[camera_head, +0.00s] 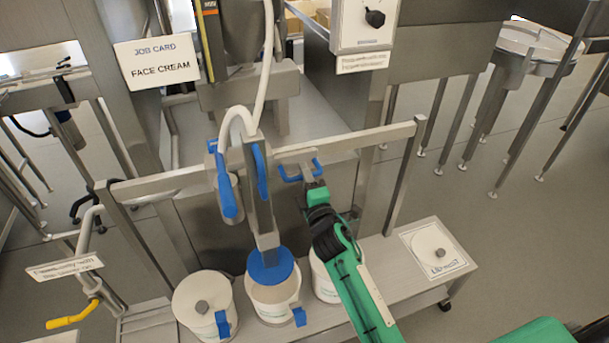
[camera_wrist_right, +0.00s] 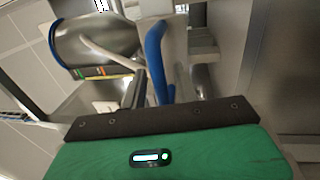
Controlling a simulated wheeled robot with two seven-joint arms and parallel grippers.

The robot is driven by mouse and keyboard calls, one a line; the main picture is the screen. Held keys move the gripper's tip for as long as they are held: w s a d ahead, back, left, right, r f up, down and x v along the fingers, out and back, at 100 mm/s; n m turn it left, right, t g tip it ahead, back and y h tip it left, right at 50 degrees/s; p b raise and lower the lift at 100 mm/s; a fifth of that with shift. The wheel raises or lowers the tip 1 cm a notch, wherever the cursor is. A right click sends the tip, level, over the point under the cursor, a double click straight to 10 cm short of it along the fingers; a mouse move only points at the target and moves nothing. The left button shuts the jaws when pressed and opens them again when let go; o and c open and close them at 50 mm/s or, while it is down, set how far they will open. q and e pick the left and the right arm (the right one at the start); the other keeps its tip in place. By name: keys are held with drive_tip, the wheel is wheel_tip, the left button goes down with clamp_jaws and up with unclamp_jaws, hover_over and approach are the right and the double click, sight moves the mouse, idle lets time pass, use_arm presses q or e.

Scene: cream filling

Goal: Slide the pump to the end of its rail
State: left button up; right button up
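The pump (camera_head: 262,205) is a grey upright tube with blue handles and a white hose, hanging on the horizontal rail (camera_head: 165,183). My right gripper (camera_head: 308,184), on a green arm, is at the rail just right of the pump, against a blue handle (camera_head: 300,174) on a grey bracket. In the right wrist view a blue bar (camera_wrist_right: 157,62) rises from the gripper's edge. The fingertips are hidden, so I cannot tell whether they are closed on it. My left gripper is not in view.
A lidded white tub (camera_head: 203,300) stands left of the blue-topped one, and another tub (camera_head: 324,282) is to its right, partly behind my arm. A placard with a round lid (camera_head: 432,248) lies at the shelf's right end. A yellow-handled lever (camera_head: 75,315) is at left.

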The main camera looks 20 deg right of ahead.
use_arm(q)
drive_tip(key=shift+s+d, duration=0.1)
use_arm(e)
drive_tip(key=shift+c, duration=0.2)
clamp_jaws()
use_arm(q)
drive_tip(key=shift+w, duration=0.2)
